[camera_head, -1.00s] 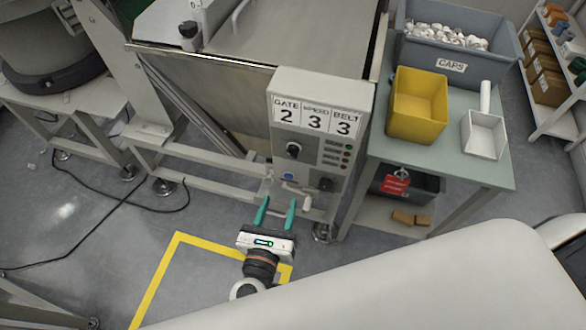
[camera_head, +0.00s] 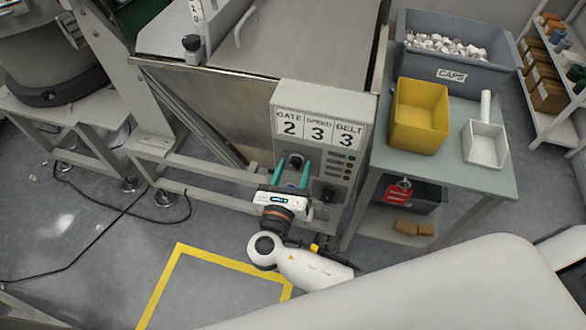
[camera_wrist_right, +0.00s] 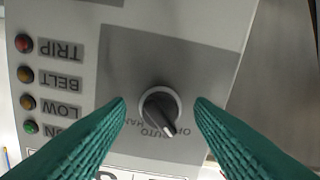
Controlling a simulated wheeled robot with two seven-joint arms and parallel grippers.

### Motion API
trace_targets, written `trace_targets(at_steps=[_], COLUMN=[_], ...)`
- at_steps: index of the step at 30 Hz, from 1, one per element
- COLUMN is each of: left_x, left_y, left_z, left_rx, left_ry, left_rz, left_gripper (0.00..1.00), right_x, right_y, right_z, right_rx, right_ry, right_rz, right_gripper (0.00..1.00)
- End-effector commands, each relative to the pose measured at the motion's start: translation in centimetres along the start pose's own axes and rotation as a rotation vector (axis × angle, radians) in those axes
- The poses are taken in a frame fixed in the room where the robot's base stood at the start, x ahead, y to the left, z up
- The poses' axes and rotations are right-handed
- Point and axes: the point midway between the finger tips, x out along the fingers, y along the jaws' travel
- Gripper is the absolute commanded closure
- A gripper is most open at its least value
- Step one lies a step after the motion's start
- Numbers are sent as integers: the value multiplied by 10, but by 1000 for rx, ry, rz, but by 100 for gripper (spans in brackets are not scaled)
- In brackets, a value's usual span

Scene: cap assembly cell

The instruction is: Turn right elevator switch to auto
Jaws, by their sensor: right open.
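A black rotary switch knob (camera_head: 296,160) sits on the grey control panel (camera_head: 352,112), below the GATE, SPEED and BELT displays. In the right wrist view the knob (camera_wrist_right: 160,108) has a grey collar, and its pointer end aims down and slightly right. Upside-down labels lie around it; I make out AUTO and part of OFF. My right gripper (camera_head: 294,168) is open in front of the panel. Its green fingertips (camera_wrist_right: 160,104) stand on either side of the knob, with visible gaps. They partly hide the panel in the head view. My left gripper is not in view.
Indicator lamps (camera_wrist_right: 27,102) marked TRIP, BELT and LOW are beside the knob. Another black switch (camera_head: 328,193) sits lower on the panel. A side table with a yellow bin (camera_head: 419,118) and grey CAPS crate (camera_head: 408,55) stands to the right.

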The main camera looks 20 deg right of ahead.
Motion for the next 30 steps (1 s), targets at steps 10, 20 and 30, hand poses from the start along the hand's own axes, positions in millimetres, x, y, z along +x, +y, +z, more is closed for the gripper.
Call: trace_targets(at_steps=[10, 20, 30], left_x=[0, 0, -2], left_y=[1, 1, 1], left_z=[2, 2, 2], left_rx=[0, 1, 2], left_ry=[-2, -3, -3], left_rz=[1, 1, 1], left_gripper=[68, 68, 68], right_x=[1, 0, 0], right_y=[0, 0, 0], right_z=[0, 0, 0], right_rx=[0, 5, 139], right_ry=[0, 0, -1], right_rz=[0, 0, 0], right_gripper=[66, 96, 96])
